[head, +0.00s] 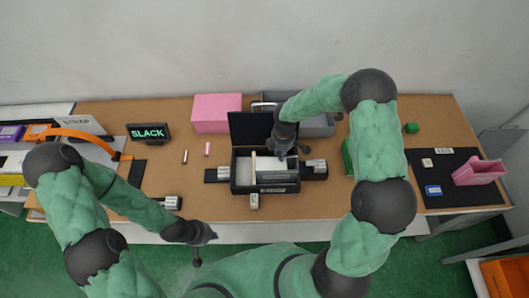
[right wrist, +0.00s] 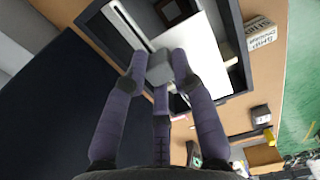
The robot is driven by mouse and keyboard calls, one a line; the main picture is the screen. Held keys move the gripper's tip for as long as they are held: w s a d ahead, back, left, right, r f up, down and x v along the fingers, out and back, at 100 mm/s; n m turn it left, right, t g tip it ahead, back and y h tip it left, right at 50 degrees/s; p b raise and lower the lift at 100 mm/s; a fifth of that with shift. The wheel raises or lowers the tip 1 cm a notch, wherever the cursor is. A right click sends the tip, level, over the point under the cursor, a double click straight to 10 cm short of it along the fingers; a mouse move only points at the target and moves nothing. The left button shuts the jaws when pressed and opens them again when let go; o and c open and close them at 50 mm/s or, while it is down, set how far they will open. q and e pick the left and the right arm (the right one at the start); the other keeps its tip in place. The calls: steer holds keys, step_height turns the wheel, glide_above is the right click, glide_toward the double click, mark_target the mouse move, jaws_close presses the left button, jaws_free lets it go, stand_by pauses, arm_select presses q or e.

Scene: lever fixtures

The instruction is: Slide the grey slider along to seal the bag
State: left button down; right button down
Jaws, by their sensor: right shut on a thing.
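The grey slider (right wrist: 159,68) is a small block on the edge of a pale, flat bag (right wrist: 203,58) in the right wrist view. My right gripper (right wrist: 159,60) has its fingers on both sides of the slider and is shut on it. In the head view my right gripper (head: 284,150) reaches down into an open black box (head: 266,188), and its fingers hide the slider there. The bag also shows inside the box in the head view (head: 277,178). My left gripper (head: 202,240) hangs in front of the table's near edge, away from the box; its fingers are too small to read.
The box's dark lid (head: 249,128) stands open behind it. A sign reading "SLACK" (head: 148,132), a pink box (head: 216,112) and a grey bin (head: 312,125) stand further back. A black mat (head: 440,197) with small items lies at the right.

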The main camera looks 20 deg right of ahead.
steer(key=d, duration=0.2)
steer(key=s+d, duration=0.1)
steer(key=d, duration=0.1)
steer(key=shift+s+d, duration=0.15)
steer(key=shift+d, duration=0.05)
steer(key=c, duration=1)
jaws_free()
steer(key=shift+d, duration=0.1)
step_height(320, 180, up, 12)
